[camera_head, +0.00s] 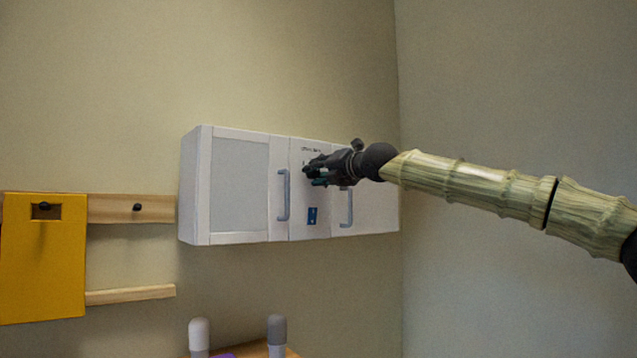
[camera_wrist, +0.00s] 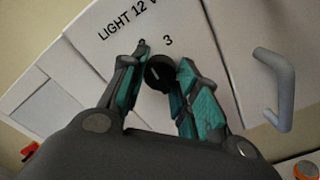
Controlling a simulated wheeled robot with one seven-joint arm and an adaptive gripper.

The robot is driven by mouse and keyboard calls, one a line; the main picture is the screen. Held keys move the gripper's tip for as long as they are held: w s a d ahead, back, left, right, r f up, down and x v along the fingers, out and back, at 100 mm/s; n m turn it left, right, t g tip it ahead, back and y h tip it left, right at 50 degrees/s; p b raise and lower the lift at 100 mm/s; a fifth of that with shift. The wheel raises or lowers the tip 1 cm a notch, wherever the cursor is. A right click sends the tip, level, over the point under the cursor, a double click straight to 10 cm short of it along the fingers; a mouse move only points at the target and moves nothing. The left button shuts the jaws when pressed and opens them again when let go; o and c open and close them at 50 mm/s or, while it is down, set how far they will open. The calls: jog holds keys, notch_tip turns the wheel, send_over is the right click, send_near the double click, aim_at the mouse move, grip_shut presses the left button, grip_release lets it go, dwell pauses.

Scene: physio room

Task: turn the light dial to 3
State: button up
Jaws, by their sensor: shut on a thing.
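The light dial (camera_wrist: 158,74) is a small black round knob on the white cabinet's middle panel (camera_wrist: 140,22). In the wrist view the panel carries the print "LIGHT 12 V", cut short by the frame edge, and a "3" just above the dial. A small pale mark shows on the dial's face; its exact setting is hard to read. My gripper (camera_wrist: 160,66) has its teal-padded fingers on either side of the dial, shut on it. In the head view my gripper (camera_head: 312,173) is against the middle panel and hides the dial.
The white wall cabinet (camera_head: 240,180) has a left handle (camera_head: 283,195) and a right handle (camera_head: 346,208), close to my gripper. The right handle (camera_wrist: 280,88) also shows in the wrist view. A yellow board (camera_head: 43,265) hangs left.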

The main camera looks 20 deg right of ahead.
jog(key=m+b, duration=0.2)
jog(key=m, duration=0.1)
jog(key=m+b, duration=0.1)
jog(key=b, duration=0.1)
jog(key=shift+f+m, duration=0.25)
jog(key=shift+m, duration=0.05)
jog(key=shift+r+m+b, duration=0.15)
jog(key=shift+m+b, duration=1.6)
jog(key=shift+m, duration=0.15)
jog(key=o, duration=1)
jog(key=shift+d, duration=0.15)
jog(key=shift+o, duration=0.2)
jog(key=shift+s+r, duration=0.1)
jog(key=shift+s, duration=0.2)
jog(key=v, duration=1.1)
jog(key=shift+d, duration=0.2)
jog(key=shift+s, duration=0.15)
